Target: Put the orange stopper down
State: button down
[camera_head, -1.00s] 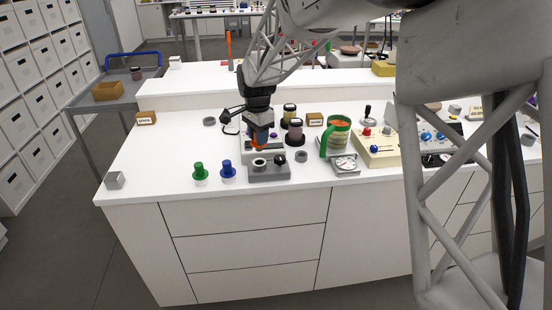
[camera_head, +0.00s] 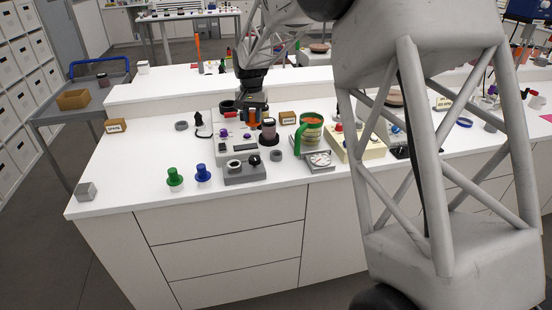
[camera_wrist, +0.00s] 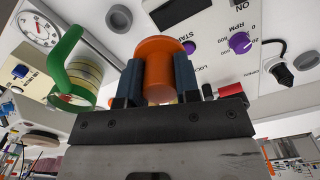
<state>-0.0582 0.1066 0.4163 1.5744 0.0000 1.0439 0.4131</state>
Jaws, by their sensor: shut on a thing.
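The orange stopper is held between the two dark fingers of my gripper (camera_wrist: 158,82). In the wrist view the stopper (camera_wrist: 160,55) shows its wide rounded end away from the palm, in front of a pale panel with purple knobs. In the head view my gripper (camera_head: 252,108) is above the back part of the bench, and an orange patch of the stopper (camera_head: 251,121) shows below it. I cannot tell whether the stopper touches anything. A green stopper (camera_head: 175,177) and a blue stopper (camera_head: 203,174) stand at the front left of the bench.
The pale device (camera_head: 235,145) with purple knobs is below my gripper. A dark-lidded jar (camera_head: 268,130) and a green-handled mug (camera_head: 311,130) stand to its right. A grey fixture (camera_head: 243,172) and a dial scale (camera_head: 320,160) are in front. The bench's left part is mostly clear.

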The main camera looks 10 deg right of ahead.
jog(key=shift+w+d+n, duration=0.5)
jog(key=shift+w+d, duration=0.05)
jog(key=shift+d, duration=0.35)
jog(key=s+d+f+m, duration=0.2)
jog(key=s+m, duration=0.4)
jog(key=s, duration=0.3)
jog(key=s+d+f+m, duration=0.3)
jog(key=s+m, duration=0.3)
jog(key=s, duration=0.4)
jog(key=shift+f+m, duration=0.3)
jog(key=shift+f, duration=0.55)
jog(key=shift+d, duration=0.1)
jog(key=w, duration=0.5)
jog(key=w+f, duration=0.1)
jog(key=w, duration=1)
jog(key=shift+d+f, duration=0.2)
jog(key=shift+d, duration=0.05)
jog(key=shift+f, duration=0.1)
jog(key=shift+f, duration=1.7)
jog(key=shift+f, duration=0.1)
